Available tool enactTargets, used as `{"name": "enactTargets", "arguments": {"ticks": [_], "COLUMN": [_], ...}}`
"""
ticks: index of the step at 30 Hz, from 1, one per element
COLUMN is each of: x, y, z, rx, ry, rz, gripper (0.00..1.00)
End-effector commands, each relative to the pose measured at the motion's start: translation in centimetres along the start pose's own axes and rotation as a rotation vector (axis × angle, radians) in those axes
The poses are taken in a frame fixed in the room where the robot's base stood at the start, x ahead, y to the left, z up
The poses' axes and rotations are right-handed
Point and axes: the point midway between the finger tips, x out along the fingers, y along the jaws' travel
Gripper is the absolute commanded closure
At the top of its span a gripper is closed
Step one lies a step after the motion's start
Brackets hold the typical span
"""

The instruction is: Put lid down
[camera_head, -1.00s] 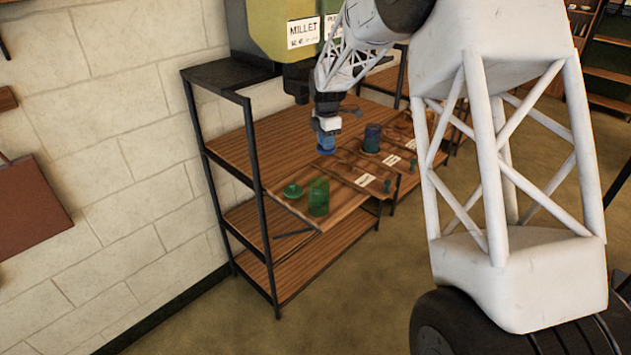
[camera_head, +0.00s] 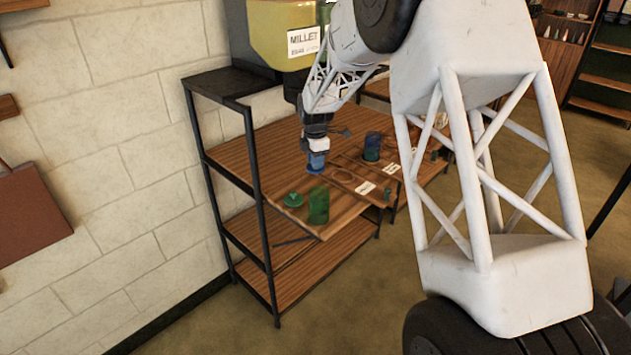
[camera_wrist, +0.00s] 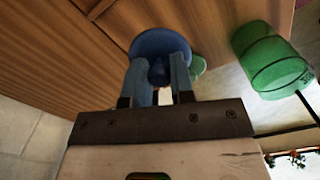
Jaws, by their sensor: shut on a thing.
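My gripper (camera_head: 317,158) is shut on a blue lid (camera_head: 315,168), low over the wooden shelf board. In the wrist view the fingers (camera_wrist: 160,80) pinch the lid's knob, and the round blue lid (camera_wrist: 160,42) lies flat against the view of the wood. I cannot tell whether it touches the board. An open-looking blue jar (camera_head: 372,147) stands to the right of my gripper. A green jar (camera_head: 318,206) stands nearer the front; it also shows in the wrist view (camera_wrist: 270,62).
A green lid (camera_head: 293,200) lies left of the green jar, partly hidden in the wrist view (camera_wrist: 198,68). White labels (camera_head: 365,188) lie along the board's front. A black shelf post (camera_head: 256,185) stands at the left. A yellow millet dispenser (camera_head: 285,30) is above.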

Motion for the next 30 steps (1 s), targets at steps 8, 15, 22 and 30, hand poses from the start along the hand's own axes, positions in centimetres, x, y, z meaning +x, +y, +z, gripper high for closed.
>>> {"name": "enactTargets", "arguments": {"ticks": [8, 15, 22, 30], "x": [3.1, 3.4, 3.9, 6.6], "y": [0.0, 0.0, 0.0, 0.0], "z": [0.0, 0.0, 0.0, 0.0], "rx": [0.000, 0.000, 0.000, 0.000], "ry": [0.000, 0.000, 0.000, 0.000], "rz": [0.000, 0.000, -0.001, -0.002], "gripper": [1.00, 1.00, 1.00, 1.00]}}
